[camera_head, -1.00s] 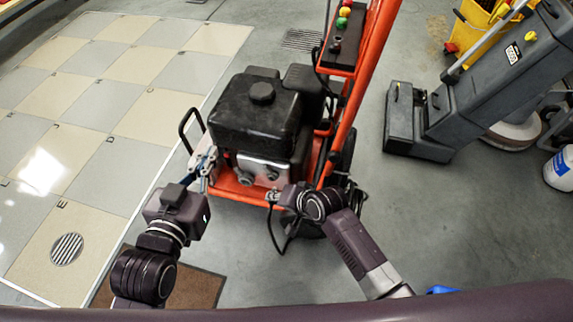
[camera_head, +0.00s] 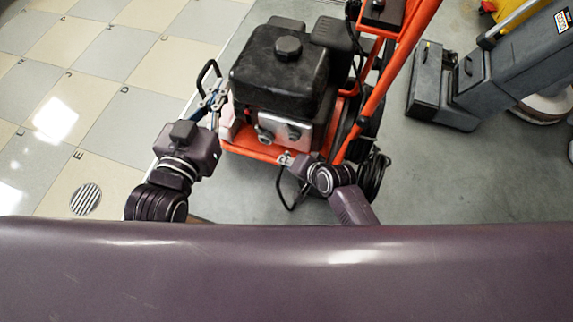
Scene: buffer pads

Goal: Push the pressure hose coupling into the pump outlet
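The pump unit (camera_head: 280,70) is a black engine block on an orange cart. Its silver front (camera_head: 282,122) carries two round fittings, a left one (camera_head: 265,133) and a right one (camera_head: 294,131); I cannot tell which is the outlet. My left gripper (camera_head: 214,98) is at the cart's left side, just below a black loop handle (camera_head: 208,72); its fingers are too small to read. My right gripper (camera_head: 284,158) is at the cart's front edge, below the fittings. A black hose (camera_head: 281,188) hangs beside it. The coupling cannot be made out clearly.
The orange cart frame (camera_head: 395,75) rises to the right, with a coiled black hose (camera_head: 374,175) beside it. A grey floor machine (camera_head: 500,75) stands at the right. Tiled floor (camera_head: 110,110) with a round drain (camera_head: 85,199) lies open at the left.

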